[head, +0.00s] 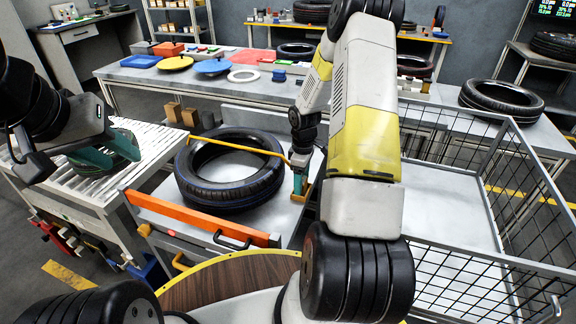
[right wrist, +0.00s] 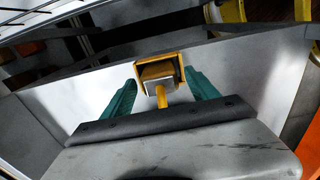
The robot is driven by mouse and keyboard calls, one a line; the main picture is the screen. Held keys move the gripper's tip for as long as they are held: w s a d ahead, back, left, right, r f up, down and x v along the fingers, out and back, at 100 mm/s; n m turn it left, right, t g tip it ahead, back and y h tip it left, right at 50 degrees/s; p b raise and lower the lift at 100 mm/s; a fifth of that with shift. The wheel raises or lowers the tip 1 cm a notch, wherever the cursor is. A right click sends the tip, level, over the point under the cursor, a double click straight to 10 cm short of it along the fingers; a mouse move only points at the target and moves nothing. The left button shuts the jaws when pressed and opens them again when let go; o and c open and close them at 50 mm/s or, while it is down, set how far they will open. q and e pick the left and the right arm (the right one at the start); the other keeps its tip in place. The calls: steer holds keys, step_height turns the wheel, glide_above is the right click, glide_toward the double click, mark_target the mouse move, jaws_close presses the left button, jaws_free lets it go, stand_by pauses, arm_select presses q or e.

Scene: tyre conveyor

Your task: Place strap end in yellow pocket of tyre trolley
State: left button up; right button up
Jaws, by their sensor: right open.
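A black tyre (head: 228,195) lies flat on the tyre trolley (head: 262,222). A yellow strap (head: 236,147) runs across it towards my right gripper (head: 299,181). The yellow pocket (head: 307,192) is at the trolley's right side, partly hidden by that gripper. In the right wrist view, the yellow pocket (right wrist: 172,59) frames a pale block, apparently the strap end (right wrist: 157,74), with a yellow strip (right wrist: 161,97) below it. My right gripper's green fingers (right wrist: 162,90) are spread on either side, apart from the block. My left gripper (head: 106,154) is over the roller conveyor, its green fingers apart.
A wire-mesh cage (head: 487,214) stands right of the trolley. An orange bar (head: 200,217) crosses the trolley's front. A long table (head: 130,75) behind carries coloured discs and tyres. A roller conveyor (head: 158,141) is at left. My right arm covers the middle of the head view.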

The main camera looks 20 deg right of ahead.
step_height(320, 180, up, 21)
steer(key=s+a+m+t, duration=0.1)
steer(key=s+a+m, duration=0.1)
steer(key=s+a, duration=0.1)
steer(key=s+a+r+m+t+y, duration=0.1)
steer(key=s+a+r+m+t, duration=0.1)
steer(key=s+a+r+m, duration=0.2)
steer(key=s+a+r+m+t+y, duration=0.1)
steer(key=s+a+r+m+t, duration=0.2)
steer(key=s+r, duration=0.8)
steer(key=s+a+m, duration=0.1)
steer(key=s+a, duration=0.1)
steer(key=s, duration=0.3)
steer(key=shift+a+r, duration=0.2)
steer(key=shift+a, duration=0.15)
